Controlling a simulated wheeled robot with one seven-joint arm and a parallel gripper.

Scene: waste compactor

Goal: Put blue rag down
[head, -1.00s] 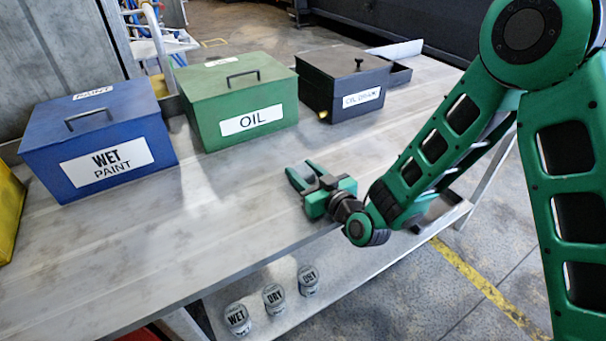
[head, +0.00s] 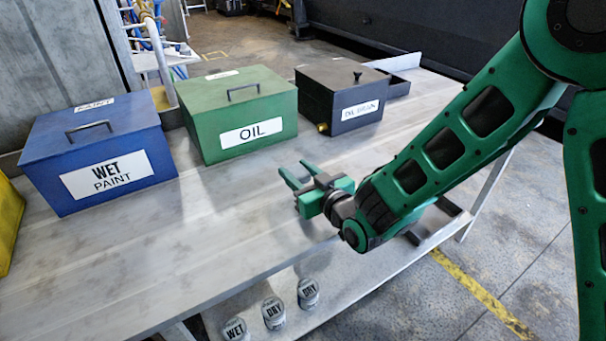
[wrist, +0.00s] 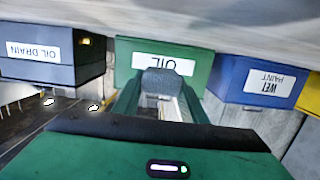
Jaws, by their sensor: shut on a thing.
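My gripper (head: 292,170) is held over the metal bench top, in front of the green OIL box and the dark drain box, its fingers pointing toward the boxes. The fingers look apart in the head view, and no blue cloth shows there. In the wrist view a small grey-blue, rough-looking piece (wrist: 160,82) sits between the fingertips. I cannot tell for sure that it is the blue rag. The bench (head: 215,235) below and in front of the gripper is bare.
A blue WET PAINT box (head: 110,178), a green OIL box (head: 250,135) and a dark drain box (head: 342,110) stand lidded along the back. A yellow box (head: 8,225) is at the far left. Small WET and DRY containers (head: 273,313) stand below the bench's front edge.

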